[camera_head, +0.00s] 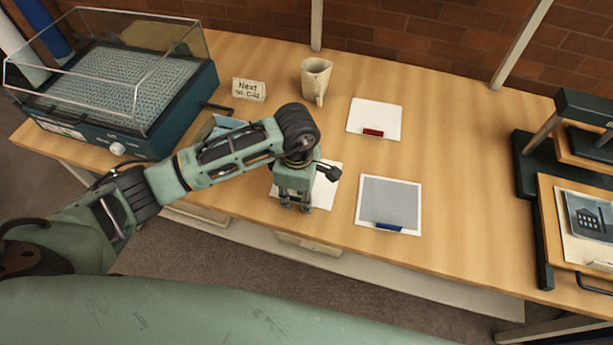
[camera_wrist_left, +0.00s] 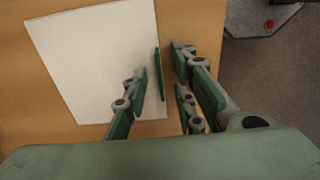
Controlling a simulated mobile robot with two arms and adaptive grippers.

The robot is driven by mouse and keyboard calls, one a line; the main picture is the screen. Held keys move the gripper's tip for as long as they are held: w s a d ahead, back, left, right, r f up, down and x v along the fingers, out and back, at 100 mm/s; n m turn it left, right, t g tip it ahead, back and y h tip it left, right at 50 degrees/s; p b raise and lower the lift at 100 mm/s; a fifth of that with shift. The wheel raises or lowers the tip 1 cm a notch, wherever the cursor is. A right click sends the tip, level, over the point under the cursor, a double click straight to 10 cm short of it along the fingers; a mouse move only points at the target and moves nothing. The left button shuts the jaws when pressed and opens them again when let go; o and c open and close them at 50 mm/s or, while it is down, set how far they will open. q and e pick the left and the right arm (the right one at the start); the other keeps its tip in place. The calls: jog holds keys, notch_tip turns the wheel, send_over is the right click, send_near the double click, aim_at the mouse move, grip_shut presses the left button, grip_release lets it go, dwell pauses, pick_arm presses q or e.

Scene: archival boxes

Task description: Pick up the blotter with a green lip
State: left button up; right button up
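The blotter with the green lip is a white sheet (camera_head: 325,192) on the table, partly hidden under my left arm in the head view. In the left wrist view the white sheet (camera_wrist_left: 85,60) lies flat, and its upright green lip (camera_wrist_left: 158,75) stands at the right edge. My left gripper (camera_head: 295,206) points down over the sheet's near edge. In the left wrist view the open fingers (camera_wrist_left: 161,74) lie on either side of the lip, with gaps visible. I cannot tell their exact height above the table. My right gripper is not in view.
A white blotter (camera_head: 372,112) with a red lip lies farther back. A grey-faced one (camera_head: 389,198) with a blue lip lies to the right. A mug (camera_head: 316,79), a small sign (camera_head: 248,89), a clear-lidded teal box (camera_head: 130,85) and a dark press (camera_head: 545,210) stand around. The table's front edge is close.

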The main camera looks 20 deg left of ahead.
pick_arm(q)
jog(key=shift+f, duration=0.1)
jog(key=shift+c, duration=0.4)
jog(key=c, duration=0.5)
grip_shut()
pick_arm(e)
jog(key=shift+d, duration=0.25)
